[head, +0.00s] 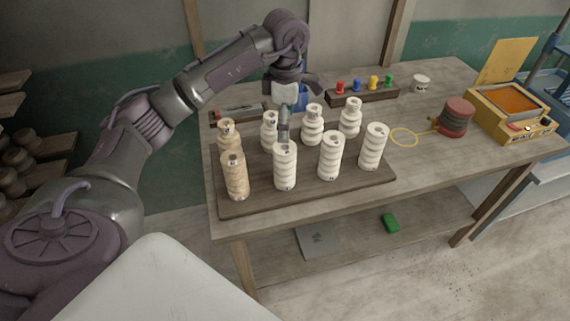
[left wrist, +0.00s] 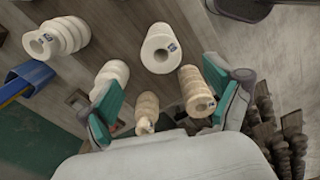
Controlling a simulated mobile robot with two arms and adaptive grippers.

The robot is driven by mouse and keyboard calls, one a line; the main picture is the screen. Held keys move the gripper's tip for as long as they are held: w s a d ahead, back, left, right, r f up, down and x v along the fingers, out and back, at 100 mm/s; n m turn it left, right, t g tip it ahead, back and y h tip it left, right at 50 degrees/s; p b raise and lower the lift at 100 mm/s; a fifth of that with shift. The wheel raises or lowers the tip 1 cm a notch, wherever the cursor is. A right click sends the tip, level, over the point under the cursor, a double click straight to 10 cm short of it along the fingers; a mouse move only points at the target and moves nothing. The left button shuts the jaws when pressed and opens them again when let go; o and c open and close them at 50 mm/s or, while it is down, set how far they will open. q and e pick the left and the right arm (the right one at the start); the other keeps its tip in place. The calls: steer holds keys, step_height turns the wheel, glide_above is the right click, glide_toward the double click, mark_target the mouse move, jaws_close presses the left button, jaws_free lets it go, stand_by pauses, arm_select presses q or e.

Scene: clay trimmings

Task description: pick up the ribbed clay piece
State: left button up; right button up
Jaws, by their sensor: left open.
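Several upright ribbed clay pieces stand on a dark wooden board (head: 300,197). Two are tan, a front one (head: 235,175) and a back one (head: 227,134), at the board's left end. The others are off-white, such as the front one (head: 285,166) and the rounder-ringed one behind (head: 313,126); which one is meant I cannot tell. My left gripper (head: 287,114) is open above the board's back left, one finger hiding part of the row. In the left wrist view, a white piece (left wrist: 160,50) and a tan piece (left wrist: 195,92) show near its teal-padded fingers (left wrist: 160,78). My right gripper is out of view.
Neighbouring pieces stand close together. Behind the board is a rack (head: 362,97) with coloured knobs. To the right are a white cup (head: 421,82), a yellow loop (head: 404,137), a dark red cylinder (head: 456,117) and a yellow box (head: 512,112). The table's front right is clear.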

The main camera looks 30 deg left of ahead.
mark_target(285, 149)
arm_select(q)
step_height(285, 149, down, 8)
steer(key=p, duration=0.3)
steer(key=shift+s, duration=0.15)
steer(key=shift+a+f+p, duration=0.1)
steer(key=shift+f+p, duration=0.2)
steer(key=shift+f, duration=0.15)
steer(key=c, duration=1.7)
steer(key=shift+r, duration=0.1)
jaws_close()
